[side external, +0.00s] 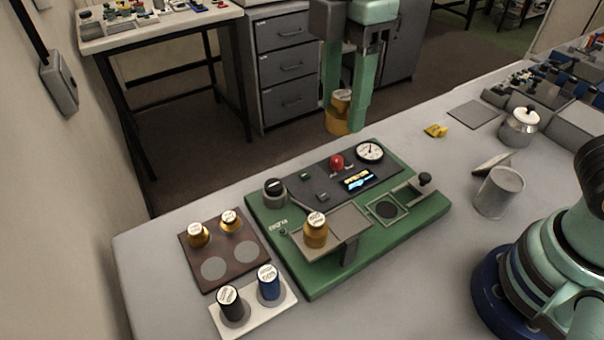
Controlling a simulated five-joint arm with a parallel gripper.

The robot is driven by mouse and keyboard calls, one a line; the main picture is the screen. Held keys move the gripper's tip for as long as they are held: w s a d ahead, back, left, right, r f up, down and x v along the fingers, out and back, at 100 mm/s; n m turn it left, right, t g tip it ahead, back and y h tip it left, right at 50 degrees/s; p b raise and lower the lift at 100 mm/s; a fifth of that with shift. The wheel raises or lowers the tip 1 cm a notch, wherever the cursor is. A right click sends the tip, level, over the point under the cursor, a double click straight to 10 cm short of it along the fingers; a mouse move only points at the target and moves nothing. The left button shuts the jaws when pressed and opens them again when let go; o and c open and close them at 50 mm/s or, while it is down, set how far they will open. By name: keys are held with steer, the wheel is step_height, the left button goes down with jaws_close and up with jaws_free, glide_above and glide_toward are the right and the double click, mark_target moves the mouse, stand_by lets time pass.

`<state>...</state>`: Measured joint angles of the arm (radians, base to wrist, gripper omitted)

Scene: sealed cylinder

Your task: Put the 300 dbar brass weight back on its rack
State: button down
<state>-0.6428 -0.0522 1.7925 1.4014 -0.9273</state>
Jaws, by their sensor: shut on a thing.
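My gripper (345,105) is shut on a brass weight (338,121) and holds it in the air above and behind the green apparatus board (390,237). The label on the held weight is too small to read. Another brass weight (316,232) stands on the grey platform of the board. The brown rack (225,268) lies to the left. Two brass weights, one left (198,235) and one right (229,220), stand on its back row. Its two front round spots are empty.
A white tray (281,302) holds a black cylinder (230,302) and a blue cylinder (268,282) in front of the rack. The board carries a red knob (337,162), a gauge (369,151) and a lit display (357,180).

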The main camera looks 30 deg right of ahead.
glide_above(247, 251)
step_height(247, 251, down, 6)
step_height(247, 251, down, 20)
steer(key=shift+r, duration=0.1)
steer(key=shift+f, duration=0.2)
steer(key=shift+c, duration=1.7)
jaws_free()
